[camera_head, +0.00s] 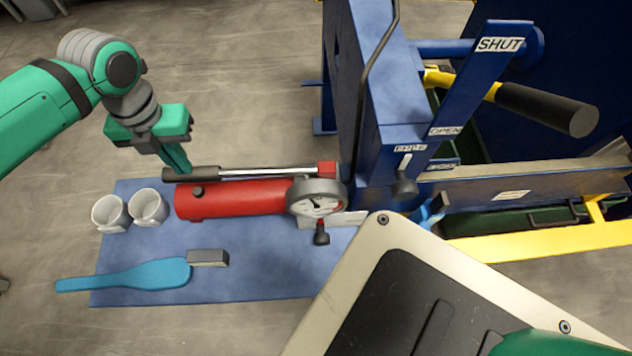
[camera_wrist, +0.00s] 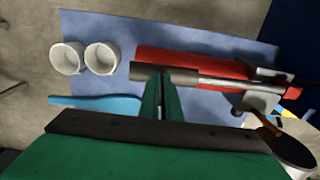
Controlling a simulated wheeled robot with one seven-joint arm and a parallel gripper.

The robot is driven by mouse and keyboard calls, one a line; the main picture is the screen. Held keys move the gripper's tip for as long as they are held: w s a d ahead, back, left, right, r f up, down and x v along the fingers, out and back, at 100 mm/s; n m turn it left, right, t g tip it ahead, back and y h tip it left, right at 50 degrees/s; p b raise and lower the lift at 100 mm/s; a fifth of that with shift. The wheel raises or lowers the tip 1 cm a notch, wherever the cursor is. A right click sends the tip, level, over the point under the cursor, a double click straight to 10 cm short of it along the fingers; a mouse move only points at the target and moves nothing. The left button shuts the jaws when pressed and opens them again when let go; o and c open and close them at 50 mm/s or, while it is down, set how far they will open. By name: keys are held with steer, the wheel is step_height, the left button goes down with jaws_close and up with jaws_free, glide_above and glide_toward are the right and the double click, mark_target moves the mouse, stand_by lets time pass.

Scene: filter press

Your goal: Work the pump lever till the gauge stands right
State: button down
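The red hand pump (camera_head: 235,198) lies on a blue mat (camera_head: 240,270). Its lever (camera_head: 255,172) lies low, almost level along the pump body, with a dark grip (camera_head: 190,174) at the left end. The round gauge (camera_head: 316,198) sits at the pump's right end; its needle is too small to read. A dark knob (camera_head: 321,238) hangs below it. My gripper (camera_head: 180,166) points down at the grip; its tips are at or just above it, contact unclear. In the wrist view, my fingers (camera_wrist: 162,78) are close together with nothing seen between them.
Two white mugs (camera_head: 110,213) (camera_head: 149,206) stand left of the pump. The blue press frame (camera_head: 385,110) with a black-gripped handle (camera_head: 545,108) stands right.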

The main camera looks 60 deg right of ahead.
step_height(320, 180, up, 10)
steer(key=s+d, duration=0.1)
steer(key=shift+s+f, duration=0.15)
steer(key=shift+f, duration=0.1)
steer(key=f, duration=0.6)
steer(key=w+a+f, duration=0.1)
steer(key=f, duration=0.2)
steer(key=shift+f, duration=0.25)
step_height(320, 180, up, 10)
steer(key=s+d, duration=0.1)
steer(key=shift+f, duration=0.35)
step_height(320, 180, up, 8)
steer(key=shift+f, duration=0.25)
stand_by(0.4)
